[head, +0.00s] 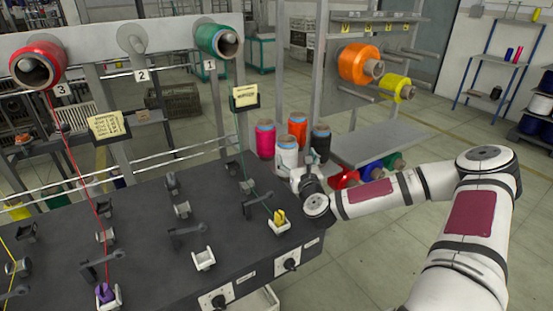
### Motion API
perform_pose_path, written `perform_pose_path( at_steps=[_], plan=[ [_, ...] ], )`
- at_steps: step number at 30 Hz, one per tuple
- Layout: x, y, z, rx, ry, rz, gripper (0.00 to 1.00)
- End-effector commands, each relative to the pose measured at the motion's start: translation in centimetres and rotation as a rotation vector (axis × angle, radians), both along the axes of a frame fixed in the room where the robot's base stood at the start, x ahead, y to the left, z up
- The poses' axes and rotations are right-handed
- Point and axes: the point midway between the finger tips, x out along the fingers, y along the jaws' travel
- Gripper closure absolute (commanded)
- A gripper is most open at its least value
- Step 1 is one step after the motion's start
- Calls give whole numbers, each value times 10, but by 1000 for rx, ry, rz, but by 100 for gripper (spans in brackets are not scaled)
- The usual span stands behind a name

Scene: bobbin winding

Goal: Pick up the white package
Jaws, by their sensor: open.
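The white package (287,143) is a white yarn spool standing upright among other spools at the back right of the dark machine table. My gripper (294,174) is at the lower part of the white package, on the near side in this view. It reads as open, and its fingers are small and partly hidden by my wrist. The lower part of the white package is partly covered by my gripper. I cannot tell whether the fingers touch it.
A pink spool (265,141), an orange spool (297,131) and a black spool (320,143) stand close around the white package. The machine table (150,215) carries several small guides and levers. A grey rack shelf (385,140) stands to the right.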

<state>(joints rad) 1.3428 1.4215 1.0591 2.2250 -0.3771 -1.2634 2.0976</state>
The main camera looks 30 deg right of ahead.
Motion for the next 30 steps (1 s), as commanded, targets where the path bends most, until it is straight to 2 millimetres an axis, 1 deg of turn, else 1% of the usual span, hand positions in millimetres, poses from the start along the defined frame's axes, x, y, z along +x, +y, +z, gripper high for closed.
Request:
perform_pose_path(
  at_steps=[6,9,12,19,27,30],
  plan=[
    [40,-12,0,-5,1,2,20],
    [56,-17,0,-4,1,3,20],
    [67,-20,0,-4,3,4,20],
    [81,-25,-1,-4,3,5,20],
    [115,-38,-4,-5,3,5,20],
    [121,-40,-4,-5,4,5,20]
  ],
)
